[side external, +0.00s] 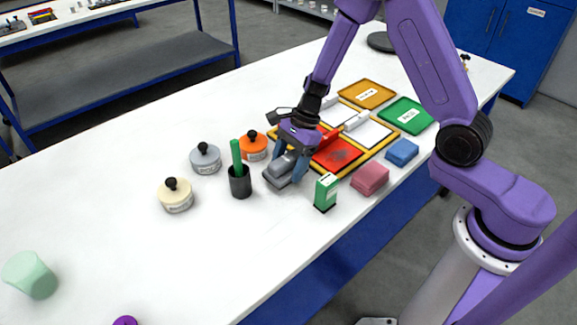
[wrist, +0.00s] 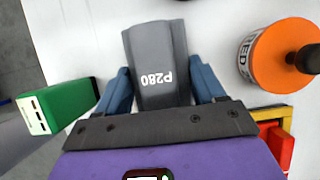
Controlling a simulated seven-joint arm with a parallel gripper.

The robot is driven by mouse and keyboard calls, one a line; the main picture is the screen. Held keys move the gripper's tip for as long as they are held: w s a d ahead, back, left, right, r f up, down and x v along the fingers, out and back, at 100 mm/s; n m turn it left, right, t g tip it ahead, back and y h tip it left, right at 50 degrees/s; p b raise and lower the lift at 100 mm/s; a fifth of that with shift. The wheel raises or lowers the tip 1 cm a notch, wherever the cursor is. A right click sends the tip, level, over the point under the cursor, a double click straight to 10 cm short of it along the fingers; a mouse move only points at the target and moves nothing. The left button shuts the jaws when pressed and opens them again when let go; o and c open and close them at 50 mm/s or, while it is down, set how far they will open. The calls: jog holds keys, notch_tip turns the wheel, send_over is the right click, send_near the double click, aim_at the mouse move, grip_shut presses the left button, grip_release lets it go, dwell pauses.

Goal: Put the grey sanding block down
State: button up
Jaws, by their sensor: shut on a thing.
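The grey sanding block (wrist: 158,62) fills the space between the blue fingers of my gripper (wrist: 165,85) in the wrist view. Its top reads "P280". In the side external view the grey sanding block (side external: 278,173) is at or just above the white table, beside a black cup. My gripper (side external: 292,160) comes down over it from the upper right, shut on it. I cannot tell whether the block's underside touches the table.
The black cup (side external: 240,184) with a green stick stands close left of the block. A green box (side external: 326,192) stands to the right. An orange-lidded tin (side external: 253,147) is behind, and a yellow-framed board (side external: 352,172) lies right. The front left table is mostly clear.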

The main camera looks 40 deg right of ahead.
jog(key=shift+f, duration=0.55)
jog(key=shift+f, duration=0.6)
jog(key=o, duration=1.4)
jog(key=shift+r, duration=0.1)
jog(key=shift+r, duration=0.3)
jog(key=v, duration=1.2)
jog(key=shift+r, duration=0.2)
